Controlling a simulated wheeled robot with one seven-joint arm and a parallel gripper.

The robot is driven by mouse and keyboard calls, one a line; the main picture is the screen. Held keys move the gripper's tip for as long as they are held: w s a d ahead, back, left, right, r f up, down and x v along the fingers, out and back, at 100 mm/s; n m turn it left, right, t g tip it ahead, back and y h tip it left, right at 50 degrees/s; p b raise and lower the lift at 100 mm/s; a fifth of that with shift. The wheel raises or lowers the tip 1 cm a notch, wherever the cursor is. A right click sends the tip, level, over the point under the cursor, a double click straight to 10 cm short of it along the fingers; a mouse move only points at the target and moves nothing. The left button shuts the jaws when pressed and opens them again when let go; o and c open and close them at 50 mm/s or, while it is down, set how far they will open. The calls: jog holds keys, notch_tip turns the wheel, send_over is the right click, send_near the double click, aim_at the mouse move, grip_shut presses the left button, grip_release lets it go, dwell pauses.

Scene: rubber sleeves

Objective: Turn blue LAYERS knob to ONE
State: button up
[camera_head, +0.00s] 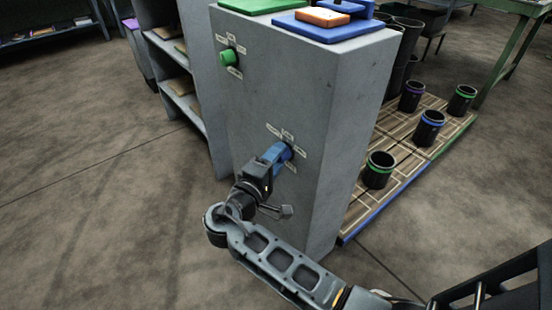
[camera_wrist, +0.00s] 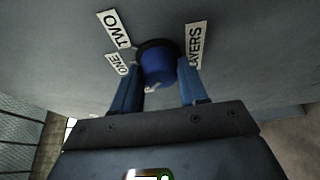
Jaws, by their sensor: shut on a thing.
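The blue LAYERS knob (camera_wrist: 158,66) sticks out from the front of a grey cabinet (camera_head: 305,90). In the wrist view, the labels ONE (camera_wrist: 118,64) and TWO (camera_wrist: 114,29) lie to its left and the LAYERS label (camera_wrist: 194,44) to its right. My gripper (camera_wrist: 160,80) has its blue fingers on either side of the knob, shut on it.
A green knob (camera_head: 228,57) with its own labels sits higher on the same cabinet. Coloured blocks (camera_head: 323,17) lie on the cabinet's top. To the right, several black cups (camera_head: 380,170) with coloured bands stand on a wooden pallet (camera_head: 408,158). Open floor (camera_head: 100,200) lies to the left.

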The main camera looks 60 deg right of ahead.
jog(key=shift+f, duration=0.15)
jog(key=m+h+b, duration=0.1)
jog(key=m+b, duration=0.1)
jog(key=b, duration=0.2)
jog(key=m+h+b, duration=0.1)
jog(key=m+b, duration=0.2)
jog(key=b, duration=0.1)
jog(key=shift+f, duration=0.4)
jog(key=m+g+b, duration=0.1)
jog(key=m+b, duration=0.2)
jog(key=shift+h+b, duration=0.4)
jog(key=shift+w+r+m+b, duration=0.1)
jog(key=shift+r+m+b, duration=0.1)
jog(key=shift+m+b, duration=0.45)
jog(key=shift+m+g, duration=0.25)
jog(key=shift+g, duration=0.15)
jog(key=shift+r, duration=0.1)
jog(key=o, duration=1)
